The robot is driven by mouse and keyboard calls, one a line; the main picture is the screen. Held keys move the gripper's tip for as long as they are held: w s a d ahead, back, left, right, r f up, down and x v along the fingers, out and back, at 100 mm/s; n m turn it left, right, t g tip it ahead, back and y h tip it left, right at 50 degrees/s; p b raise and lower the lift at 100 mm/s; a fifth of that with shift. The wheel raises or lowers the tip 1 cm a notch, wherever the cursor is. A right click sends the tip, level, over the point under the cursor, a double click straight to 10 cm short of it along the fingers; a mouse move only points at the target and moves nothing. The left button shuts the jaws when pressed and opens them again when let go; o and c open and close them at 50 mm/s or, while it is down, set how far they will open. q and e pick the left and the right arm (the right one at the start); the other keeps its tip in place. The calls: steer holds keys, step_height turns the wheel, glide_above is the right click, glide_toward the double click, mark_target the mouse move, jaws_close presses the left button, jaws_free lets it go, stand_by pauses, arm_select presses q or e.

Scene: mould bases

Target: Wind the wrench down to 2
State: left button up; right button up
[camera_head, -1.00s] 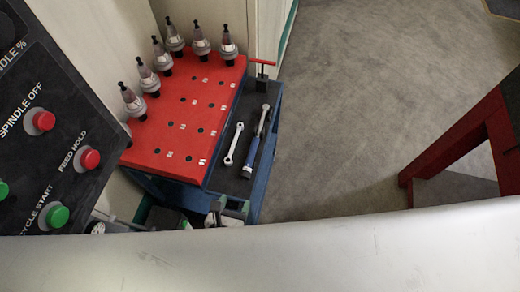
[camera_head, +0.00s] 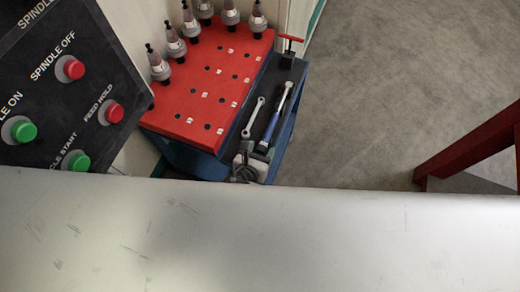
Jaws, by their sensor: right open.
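A torque-style wrench with a blue handle (camera_head: 271,128) and a steel shaft lies lengthwise on the dark shelf (camera_head: 290,72) of the blue cart. A smaller silver spanner (camera_head: 252,119) lies beside it on the left, apart from it. Any setting scale on the wrench is too small to read. My right gripper (camera_head: 248,161) shows as a small grey shape at the near end of the shelf, close to the blue handle's lower end. It is open, and I cannot tell whether it touches the handle. The pale surface in front hides its lower part. My left gripper is not in view.
A red rack top (camera_head: 208,92) with several holes and tool holders (camera_head: 230,14) adjoins the shelf. A red T-handle (camera_head: 290,38) stands at its far end. A machine control panel (camera_head: 66,100) is at left. Open grey floor (camera_head: 385,95) lies right, near a red frame (camera_head: 470,148).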

steer(key=shift+c, duration=0.2)
steer(key=c, duration=0.9)
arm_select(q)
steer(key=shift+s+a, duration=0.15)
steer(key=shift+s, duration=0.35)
arm_select(e)
steer(key=shift+m+y, duration=0.5)
steer(key=shift+m, duration=0.3)
steer(key=shift+d+m+t+y, duration=0.1)
steer(key=shift+m+t+y, duration=0.2)
steer(key=shift+m+y, duration=0.1)
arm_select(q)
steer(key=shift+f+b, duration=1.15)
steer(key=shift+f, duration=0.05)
arm_select(e)
steer(key=shift+s+m+t+y, duration=0.1)
steer(key=shift+m+t+y, duration=0.3)
steer(key=shift+m, duration=0.7)
steer(key=shift+y, duration=0.3)
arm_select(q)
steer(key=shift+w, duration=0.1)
